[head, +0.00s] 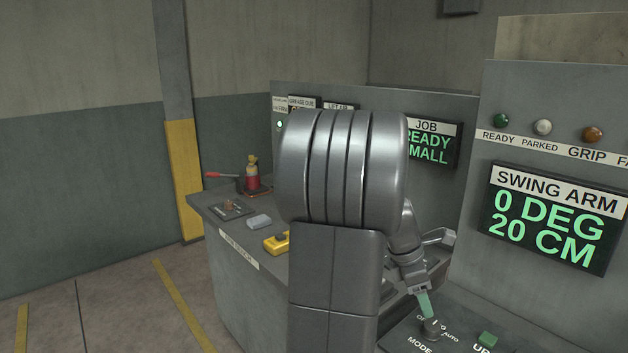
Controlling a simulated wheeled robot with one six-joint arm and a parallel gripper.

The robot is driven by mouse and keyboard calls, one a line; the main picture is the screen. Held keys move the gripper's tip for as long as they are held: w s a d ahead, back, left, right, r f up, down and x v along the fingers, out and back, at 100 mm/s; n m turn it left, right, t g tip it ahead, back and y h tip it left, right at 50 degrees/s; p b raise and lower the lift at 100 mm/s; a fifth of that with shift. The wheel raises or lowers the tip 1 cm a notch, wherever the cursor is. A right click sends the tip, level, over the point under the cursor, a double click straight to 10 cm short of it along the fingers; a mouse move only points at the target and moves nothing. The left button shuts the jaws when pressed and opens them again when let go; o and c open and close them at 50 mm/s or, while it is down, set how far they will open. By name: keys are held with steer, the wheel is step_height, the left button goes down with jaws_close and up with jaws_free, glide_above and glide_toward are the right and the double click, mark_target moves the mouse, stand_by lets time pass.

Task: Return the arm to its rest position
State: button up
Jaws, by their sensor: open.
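My arm rises in front of the head camera, and its large grey links hide the middle of the view. Its far end shows to the right of these links, pointing down. My gripper (426,309), with a green finger part, is open just above the mode knob (431,328) on the dark control panel. Whether it touches the knob I cannot tell. Nothing shows held in it. A grey bracket-like part (440,237) shows beside the wrist.
The swing arm display (550,217) reads 0 DEG, 20 CM. A green button (487,340) sits right of the knob. Floor at left is clear.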

steer(key=v, duration=0.4)
steer(key=shift+a+r, duration=0.15)
steer(key=shift+r, duration=0.2)
